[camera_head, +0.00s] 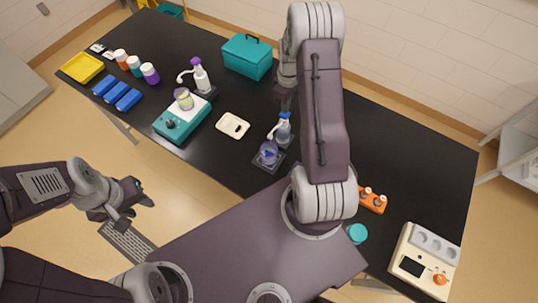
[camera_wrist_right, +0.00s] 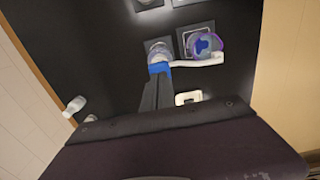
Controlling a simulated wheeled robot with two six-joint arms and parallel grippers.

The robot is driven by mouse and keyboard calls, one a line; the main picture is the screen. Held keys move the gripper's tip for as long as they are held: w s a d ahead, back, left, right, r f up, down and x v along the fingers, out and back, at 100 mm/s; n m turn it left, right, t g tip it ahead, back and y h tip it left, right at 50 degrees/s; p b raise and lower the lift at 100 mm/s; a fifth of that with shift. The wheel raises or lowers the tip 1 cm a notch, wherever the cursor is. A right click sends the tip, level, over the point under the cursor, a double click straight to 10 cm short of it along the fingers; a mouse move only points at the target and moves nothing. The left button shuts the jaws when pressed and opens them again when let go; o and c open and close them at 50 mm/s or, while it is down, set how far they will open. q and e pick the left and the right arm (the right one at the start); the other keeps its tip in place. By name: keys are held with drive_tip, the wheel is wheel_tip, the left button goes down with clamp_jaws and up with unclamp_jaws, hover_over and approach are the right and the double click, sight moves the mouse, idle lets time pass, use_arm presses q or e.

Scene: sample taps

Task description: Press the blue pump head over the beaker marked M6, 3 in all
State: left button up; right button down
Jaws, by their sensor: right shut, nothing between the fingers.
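A pump bottle with a blue pump head (camera_head: 284,116) stands near the middle of the black table. In the right wrist view, its blue head (camera_wrist_right: 158,68) carries a white spout (camera_wrist_right: 198,62) over a beaker (camera_wrist_right: 203,43) with blue-purple contents. The beaker (camera_head: 268,153) also shows in the head view; its marking is not readable. My right gripper (camera_head: 285,104) is shut and empty, its fingertips (camera_wrist_right: 156,80) right at the blue head; whether they touch it I cannot tell. My left gripper (camera_head: 136,211) looks open and empty, off the table's front edge.
A teal box (camera_head: 248,58), a white dish (camera_head: 233,125), blue blocks (camera_head: 117,93) and a yellow tray (camera_head: 80,68) are around. An orange rack (camera_head: 374,201) and a cream device (camera_head: 425,260) stand at the right.

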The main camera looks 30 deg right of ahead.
drive_tip(key=shift+f, duration=0.15)
drive_tip(key=shift+f+b, duration=1.05)
drive_tip(key=shift+f, duration=0.3)
drive_tip(key=shift+r, duration=0.1)
drive_tip(key=shift+r+p, duration=1.15)
drive_tip(key=shift+r, duration=0.25)
wheel_tip(320, 180, up, 6)
drive_tip(key=p, duration=0.4)
drive_tip(key=shift+p, duration=0.35)
